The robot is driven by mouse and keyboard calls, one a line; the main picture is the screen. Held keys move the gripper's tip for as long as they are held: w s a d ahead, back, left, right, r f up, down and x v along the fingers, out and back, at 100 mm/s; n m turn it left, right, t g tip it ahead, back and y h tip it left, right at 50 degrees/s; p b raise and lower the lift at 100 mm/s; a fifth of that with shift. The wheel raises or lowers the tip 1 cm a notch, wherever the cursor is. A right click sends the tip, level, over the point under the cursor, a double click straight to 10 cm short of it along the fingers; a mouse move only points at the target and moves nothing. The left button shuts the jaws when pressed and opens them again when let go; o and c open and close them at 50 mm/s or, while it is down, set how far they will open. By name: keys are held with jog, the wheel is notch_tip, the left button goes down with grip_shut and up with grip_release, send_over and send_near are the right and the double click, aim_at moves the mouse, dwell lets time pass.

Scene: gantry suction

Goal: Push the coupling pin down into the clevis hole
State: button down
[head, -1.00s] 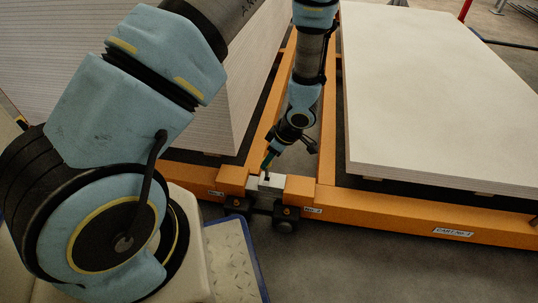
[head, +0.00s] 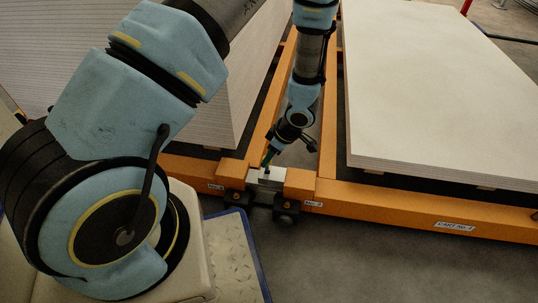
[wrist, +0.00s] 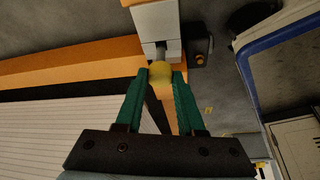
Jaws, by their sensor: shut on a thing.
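The coupling pin shows in the wrist view as a yellow rounded head (wrist: 160,70) between the green fingertips of my gripper (wrist: 160,76). My gripper is shut on it. A short grey shank shows beyond the head, at the slot of the pale grey clevis block (wrist: 157,20). How deep the pin sits in the hole cannot be told. In the head view, my gripper (head: 267,160) points down at the clevis block (head: 259,184) between the two orange carts. The pin is mostly hidden there.
Orange cart frames (head: 400,217) lie on both sides of the coupling. A stack of pale boards (head: 440,85) rests on the right cart and another stack (head: 237,100) on the left. Open grey floor lies in front.

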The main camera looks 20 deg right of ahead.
aim_at(269, 165)
jog(key=shift+f+b, duration=0.95)
jog(key=shift+f, duration=1.15)
jog(key=shift+c, duration=2.2)
grip_release()
jog(key=shift+r, duration=0.1)
jog(key=p+v, duration=0.5)
jog(key=v, duration=0.5)
jog(key=shift+s+r+p, duration=0.15)
jog(key=shift+r+p, duration=0.15)
jog(key=shift+p, duration=0.05)
jog(key=shift+d, duration=0.15)
